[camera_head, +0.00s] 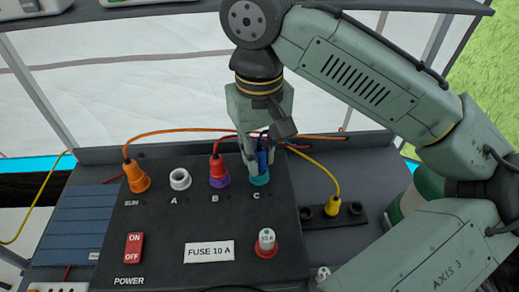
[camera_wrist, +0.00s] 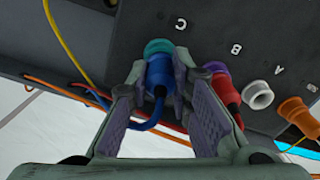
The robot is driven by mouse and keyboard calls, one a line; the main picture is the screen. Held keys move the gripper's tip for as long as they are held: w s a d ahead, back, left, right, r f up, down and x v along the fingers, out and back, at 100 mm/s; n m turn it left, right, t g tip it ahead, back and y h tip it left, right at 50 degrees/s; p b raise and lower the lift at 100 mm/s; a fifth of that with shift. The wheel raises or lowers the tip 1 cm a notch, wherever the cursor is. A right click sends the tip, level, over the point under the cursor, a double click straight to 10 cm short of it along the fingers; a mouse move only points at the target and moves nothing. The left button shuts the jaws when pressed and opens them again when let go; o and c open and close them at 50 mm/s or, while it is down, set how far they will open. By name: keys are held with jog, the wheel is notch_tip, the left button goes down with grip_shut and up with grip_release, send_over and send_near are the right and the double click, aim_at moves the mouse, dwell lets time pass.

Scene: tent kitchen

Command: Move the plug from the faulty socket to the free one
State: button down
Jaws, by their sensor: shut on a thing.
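My gripper (camera_head: 257,168) is at the socket panel's C position, with its fingers on either side of the blue plug (camera_head: 263,158) and shut on it. The wrist view shows the blue plug (camera_wrist: 160,76) between the fingers, its front end at the teal socket C (camera_wrist: 158,47); whether it is fully seated I cannot tell. Socket C (camera_head: 260,180) is partly hidden by the fingers. The white socket A (camera_head: 180,179) is empty. A red plug (camera_head: 217,165) sits in the purple socket B (camera_head: 219,181). An orange plug (camera_head: 136,176) is at SUN.
The dark panel (camera_head: 165,240) also carries a red ON/OFF switch (camera_head: 133,248) and a fuse in a red holder (camera_head: 266,245). A yellow plug (camera_head: 333,200) stands in a black strip at right. Orange, red and yellow cables run behind the panel.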

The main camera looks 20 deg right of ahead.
jog(key=shift+f, duration=0.55)
jog(key=c, duration=1.4)
grip_release()
jog(key=shift+o, duration=0.2)
jog(key=shift+r, duration=0.1)
notch_tip(320, 180, up, 12)
jog(key=shift+f, duration=0.1)
